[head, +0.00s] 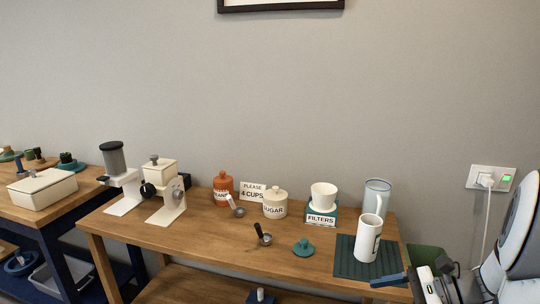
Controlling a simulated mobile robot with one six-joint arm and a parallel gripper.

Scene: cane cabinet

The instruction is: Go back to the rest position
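My white arm (512,240) shows at the lower right edge, beside the right end of the wooden table (215,240). What looks like my gripper (440,278), white and black, is low in the picture by the table's right end. Its fingers are not clear, so I cannot tell whether it is open or shut, or holds anything.
A dark mat (346,262) bears a white mug (368,238); a pale jug (377,197) stands behind it. Further left are a filter cup (323,196), sugar jar (275,204), orange jar (223,186) and grinder (113,160). A green lid (303,248) lies near the front.

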